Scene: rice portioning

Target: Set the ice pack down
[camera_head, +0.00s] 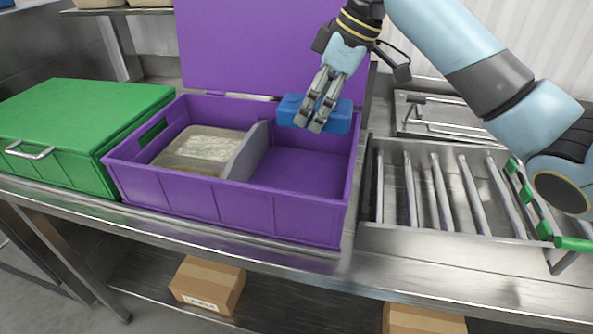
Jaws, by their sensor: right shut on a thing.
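My right gripper (318,112) is shut on a blue ice pack (338,118), which is over the back of the right compartment of an open purple box (283,222). The fingers point down and cover the middle of the ice pack. A grey divider (245,152) splits the box. The right compartment's floor (295,188) is bare where it shows. The left compartment holds a clear-lidded container (200,148) with pale contents. I cannot tell whether the ice pack touches the box's back wall. My left gripper is not in view.
A shut green box (85,110) stands left of the purple box. A metal rack with several bars (435,190) and a green handle (572,243) is at the right. The purple lid (240,45) stands up behind. Cardboard boxes (207,284) sit on the lower shelf.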

